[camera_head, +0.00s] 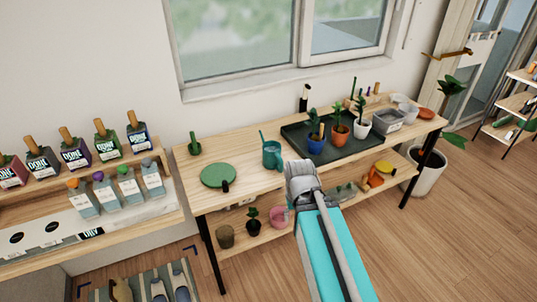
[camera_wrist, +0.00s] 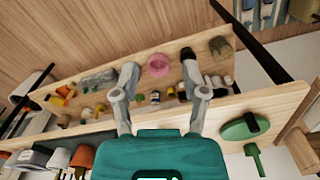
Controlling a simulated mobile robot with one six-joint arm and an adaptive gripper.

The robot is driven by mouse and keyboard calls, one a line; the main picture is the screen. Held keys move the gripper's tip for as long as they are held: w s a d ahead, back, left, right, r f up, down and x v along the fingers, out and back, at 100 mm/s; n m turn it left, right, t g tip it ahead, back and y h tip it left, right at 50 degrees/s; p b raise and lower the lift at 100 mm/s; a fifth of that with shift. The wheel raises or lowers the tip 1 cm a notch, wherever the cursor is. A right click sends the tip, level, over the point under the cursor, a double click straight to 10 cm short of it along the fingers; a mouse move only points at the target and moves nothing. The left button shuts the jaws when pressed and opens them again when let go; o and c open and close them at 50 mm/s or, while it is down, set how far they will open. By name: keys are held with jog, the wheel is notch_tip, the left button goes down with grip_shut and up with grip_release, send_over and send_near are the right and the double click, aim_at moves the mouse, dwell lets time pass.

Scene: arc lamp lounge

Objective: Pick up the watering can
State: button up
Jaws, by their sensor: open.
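The teal watering can (camera_head: 271,155), with a slim spout rising at its upper left, stands upright on the wooden workbench top, near its front edge. My gripper (camera_head: 299,168) is just right of it in the head view, apart from it as far as I can tell. In the wrist view my gripper (camera_wrist: 159,75) has its two grey fingers spread wide with nothing held between them.
A round green board (camera_head: 218,175) lies left of the can; it also shows in the wrist view (camera_wrist: 245,126). A dark tray (camera_head: 300,134) with several potted plants stands to the right. The lower shelf holds pots, including a pink one (camera_wrist: 158,65).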

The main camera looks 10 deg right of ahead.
aim_at(270, 152)
jog(key=shift+d, duration=0.15)
jog(key=shift+o, duration=0.6)
jog(key=w+a+n+h+b, duration=0.1)
jog(key=w+n+h+b, duration=0.3)
jog(key=w+n, duration=0.75)
jog(key=w+a+r+n+t+h, duration=0.1)
jog(key=w+a+n+h, duration=0.2)
jog(key=w, duration=0.4)
jog(key=w+a+r+n+t+h+b, duration=0.1)
jog(key=w+a+r+n+t+h, duration=0.1)
jog(key=w+a+n, duration=0.4)
jog(key=shift+w+n+h, duration=0.5)
jog(key=shift+n+h, duration=0.05)
jog(key=shift+h, duration=0.35)
jog(key=shift+d+f, duration=0.1)
jog(key=shift+f, duration=0.05)
jog(key=b+x, duration=0.4)
jog(key=x, duration=0.3)
jog(key=shift+w+f+b, duration=0.1)
jog(key=shift+f+b, duration=0.1)
jog(key=shift+b, duration=0.15)
jog(key=shift+w+d+f, duration=0.15)
jog(key=shift+d+f, duration=0.05)
jog(key=shift+d, duration=0.4)
